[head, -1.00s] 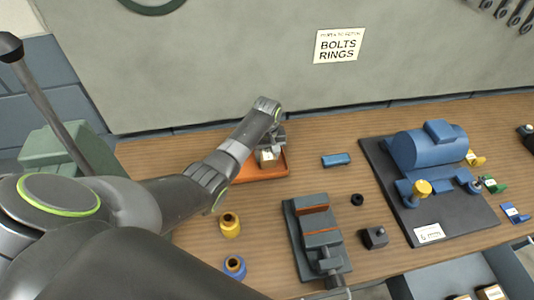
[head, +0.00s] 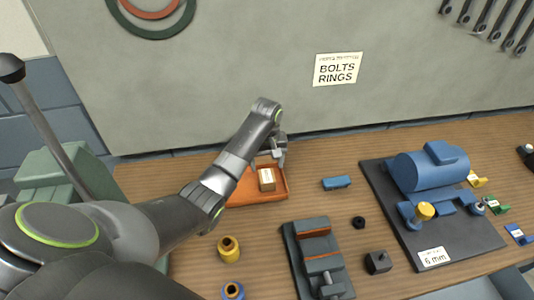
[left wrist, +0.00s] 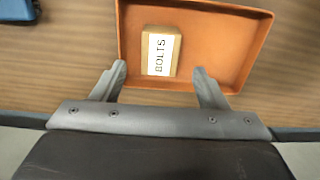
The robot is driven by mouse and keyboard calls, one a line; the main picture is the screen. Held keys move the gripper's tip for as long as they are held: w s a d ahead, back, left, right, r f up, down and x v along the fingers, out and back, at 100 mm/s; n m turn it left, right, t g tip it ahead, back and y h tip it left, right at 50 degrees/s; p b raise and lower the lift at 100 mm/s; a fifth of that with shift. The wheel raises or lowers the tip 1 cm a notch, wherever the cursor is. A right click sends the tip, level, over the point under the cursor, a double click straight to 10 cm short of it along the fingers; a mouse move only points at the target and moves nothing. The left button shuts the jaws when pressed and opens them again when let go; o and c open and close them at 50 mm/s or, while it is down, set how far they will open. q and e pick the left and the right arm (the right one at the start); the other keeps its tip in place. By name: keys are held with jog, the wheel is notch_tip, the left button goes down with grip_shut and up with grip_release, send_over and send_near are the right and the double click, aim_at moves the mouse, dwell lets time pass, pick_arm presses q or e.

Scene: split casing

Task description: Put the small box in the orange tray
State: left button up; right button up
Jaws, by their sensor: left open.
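The small box (head: 266,179) is tan with a white label and rests inside the orange tray (head: 241,199) on the bench. In the left wrist view the box (left wrist: 160,52) reads "BOLTS" and lies on the floor of the tray (left wrist: 225,47), near one wall. My left gripper (head: 276,154) is open and empty, just behind and above the box. In the left wrist view the two fingers (left wrist: 159,72) stand apart, with the box just beyond their tips. My right gripper is not in view.
A blue block (head: 337,183) lies right of the tray. A blue machine (head: 428,170) sits at right.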

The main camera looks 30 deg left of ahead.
aim_at(267, 176)
pick_arm(q)
notch_tip(267, 176, up, 5)
jog(key=shift+r+b, duration=0.1)
jog(key=shift+b, duration=0.3)
dwell(0.4)
